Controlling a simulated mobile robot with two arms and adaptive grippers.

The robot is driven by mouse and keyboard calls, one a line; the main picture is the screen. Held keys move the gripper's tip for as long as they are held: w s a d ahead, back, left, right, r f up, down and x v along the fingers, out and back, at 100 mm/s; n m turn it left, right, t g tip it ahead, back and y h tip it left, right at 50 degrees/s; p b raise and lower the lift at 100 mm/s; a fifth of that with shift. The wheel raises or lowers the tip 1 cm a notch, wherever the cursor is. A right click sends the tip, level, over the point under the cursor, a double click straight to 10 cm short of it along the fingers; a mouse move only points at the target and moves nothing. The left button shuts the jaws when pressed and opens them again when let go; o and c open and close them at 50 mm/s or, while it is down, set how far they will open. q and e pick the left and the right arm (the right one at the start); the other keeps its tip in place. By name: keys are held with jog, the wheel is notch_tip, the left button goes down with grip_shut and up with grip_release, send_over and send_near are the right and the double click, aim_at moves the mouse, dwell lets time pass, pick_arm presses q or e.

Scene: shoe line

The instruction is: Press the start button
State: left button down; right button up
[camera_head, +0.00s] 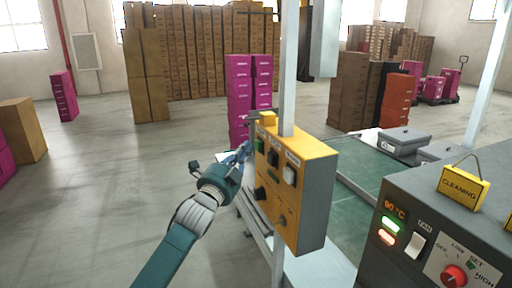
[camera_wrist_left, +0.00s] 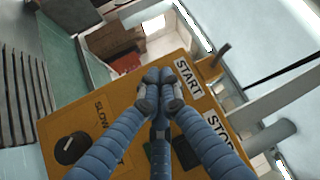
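The yellow control box (camera_head: 312,185) is fixed to a white post, its front facing left. My left gripper (camera_head: 243,150) is at the box's upper left edge. Its blue fingers (camera_wrist_left: 160,84) are together, empty, in front of the panel beside the START label. Any button behind the fingertips is hidden; I cannot tell whether they touch it.
A grey heater machine (camera_head: 430,215) with a fan switch and red knob stands at the front right. A green conveyor (camera_head: 350,168) runs behind the box. The white post (camera_head: 288,70) rises beside my left gripper. Open floor (camera_head: 110,190) lies to the left.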

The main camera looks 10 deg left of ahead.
pick_arm(q)
jog(key=shift+w+d, duration=0.2)
jog(key=shift+d, duration=0.05)
